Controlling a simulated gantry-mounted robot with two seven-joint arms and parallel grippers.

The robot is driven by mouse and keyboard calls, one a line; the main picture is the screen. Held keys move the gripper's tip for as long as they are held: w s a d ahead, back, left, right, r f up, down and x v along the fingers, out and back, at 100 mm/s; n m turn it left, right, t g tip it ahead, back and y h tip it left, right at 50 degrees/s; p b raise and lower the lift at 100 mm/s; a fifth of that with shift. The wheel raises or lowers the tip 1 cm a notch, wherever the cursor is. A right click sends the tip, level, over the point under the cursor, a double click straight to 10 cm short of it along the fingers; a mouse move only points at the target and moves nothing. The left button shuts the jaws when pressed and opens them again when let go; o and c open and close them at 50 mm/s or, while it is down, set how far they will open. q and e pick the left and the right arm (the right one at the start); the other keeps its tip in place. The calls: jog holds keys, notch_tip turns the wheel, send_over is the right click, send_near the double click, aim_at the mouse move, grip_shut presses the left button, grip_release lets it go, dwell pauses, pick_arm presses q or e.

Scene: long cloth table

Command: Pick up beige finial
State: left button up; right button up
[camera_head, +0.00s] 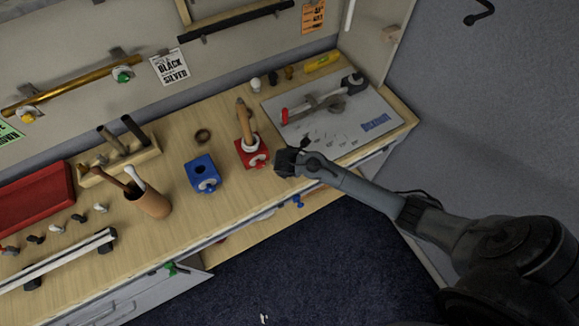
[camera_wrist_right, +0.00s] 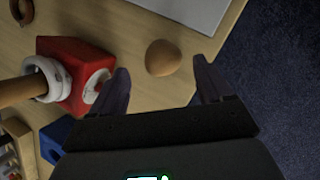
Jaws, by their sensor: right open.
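The beige finial (camera_wrist_right: 163,57), a smooth rounded knob, lies on the wooden table near its front edge in the right wrist view. My right gripper (camera_wrist_right: 160,70) is open, with one finger on each side of the finial's position and a visible gap to each; I cannot tell its height above it. In the head view my right gripper (camera_head: 283,161) is over the table's front edge, right of the red block (camera_head: 249,154), and the finial is not discernible there, probably hidden by the gripper. My left gripper is not in view.
The red block, with a white ring and wooden rod, also shows in the right wrist view (camera_wrist_right: 72,66), close beside one finger. A blue block (camera_head: 202,173) stands left of it. A printed board (camera_head: 352,127) with tools lies behind the gripper. Small finials (camera_head: 57,229) lie far left.

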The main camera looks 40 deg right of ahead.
jog(key=shift+x, duration=2.3)
jog(key=shift+s+d, duration=0.1)
jog(key=shift+d, duration=0.1)
jog(key=c, duration=1.1)
jog(key=shift+r, duration=0.15)
